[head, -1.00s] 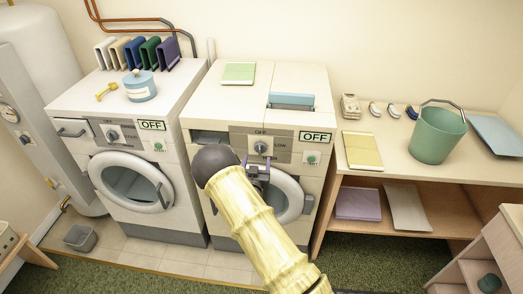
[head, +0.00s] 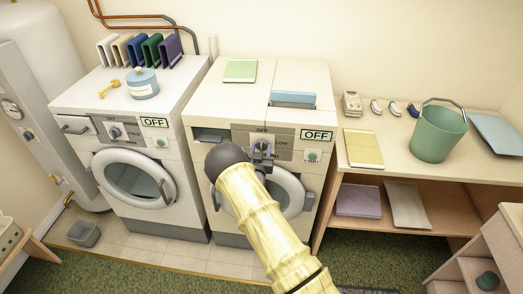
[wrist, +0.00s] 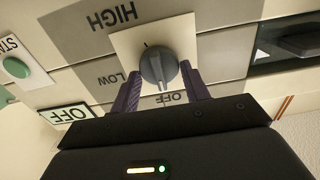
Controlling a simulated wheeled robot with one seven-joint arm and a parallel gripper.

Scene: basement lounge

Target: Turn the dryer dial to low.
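The dryer (head: 205,112) is the right-hand machine, with a grey control panel. Its dial (wrist: 158,68) is a grey knob on a white plate in the wrist view, which shows the panel upside down. The OFF label (wrist: 172,97) is below the knob there, LOW (wrist: 120,82) at left and HIGH (wrist: 112,18) at top. The knob's ridge lies roughly along the OFF direction. The display (head: 317,135) reads OFF. My gripper (wrist: 160,72) is open, one finger each side of the knob, with small gaps. In the head view my gripper (head: 262,157) partly covers the dial.
A similar machine (head: 85,100) stands on the left, also displaying OFF. The dryer's green start button (wrist: 15,68) is beside the dial. Below the panel is the round door (head: 290,190). A wooden shelf unit (head: 400,165) with a green bucket (head: 438,132) stands to the right.

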